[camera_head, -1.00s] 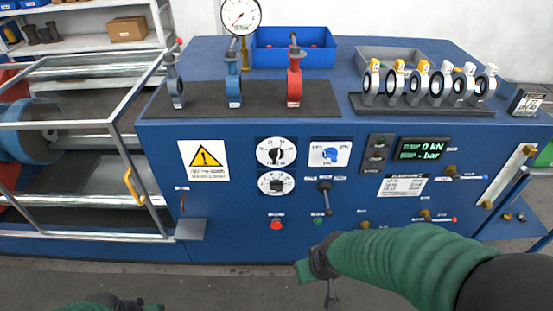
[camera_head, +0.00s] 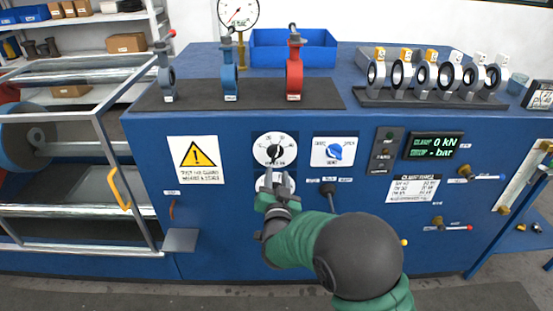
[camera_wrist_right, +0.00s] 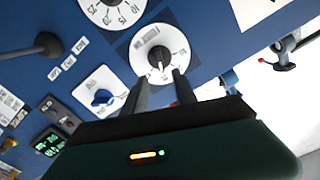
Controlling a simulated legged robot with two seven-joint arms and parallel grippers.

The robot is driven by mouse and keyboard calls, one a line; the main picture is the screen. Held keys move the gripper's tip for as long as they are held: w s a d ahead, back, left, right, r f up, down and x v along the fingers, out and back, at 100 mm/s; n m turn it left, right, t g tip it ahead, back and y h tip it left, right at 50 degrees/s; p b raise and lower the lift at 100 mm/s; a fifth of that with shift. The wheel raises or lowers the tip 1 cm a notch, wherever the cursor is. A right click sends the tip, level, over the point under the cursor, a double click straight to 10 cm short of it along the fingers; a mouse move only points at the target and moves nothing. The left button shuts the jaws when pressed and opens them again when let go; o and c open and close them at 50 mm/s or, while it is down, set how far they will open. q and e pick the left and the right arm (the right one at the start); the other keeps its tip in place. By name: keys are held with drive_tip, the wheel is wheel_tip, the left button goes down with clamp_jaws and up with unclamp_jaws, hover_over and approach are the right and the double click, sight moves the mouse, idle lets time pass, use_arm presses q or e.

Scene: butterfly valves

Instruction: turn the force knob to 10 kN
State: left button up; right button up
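Two white round dials are stacked on the blue panel. The upper dial (camera_head: 274,149) has a dark knob, which also shows in the right wrist view (camera_wrist_right: 159,57). The lower dial (camera_wrist_right: 110,12) carries numbers such as 10, 15, 20 and 25; in the head view it is mostly hidden behind my right gripper (camera_head: 280,184). I cannot read which dial is labelled force. In the right wrist view my right gripper (camera_wrist_right: 161,78) has its fingers apart, with the upper dial's knob beyond their tips; contact cannot be told. The display (camera_head: 433,146) reads clamp 0 kN. My left gripper is out of view.
A blue selector (camera_head: 335,151) sits right of the upper dial. A black lever (camera_head: 328,189) stands close right of my right gripper. A warning sign (camera_head: 197,159) is on the left. Several valves stand on the bench top, with a blue bin (camera_head: 293,57) behind.

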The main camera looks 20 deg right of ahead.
sight(276, 156)
drive_tip(key=x, duration=0.9)
drive_tip(key=shift+w+d+f, duration=0.1)
drive_tip(key=shift+w, duration=0.2)
drive_tip(key=shift+c, duration=0.2)
clamp_jaws()
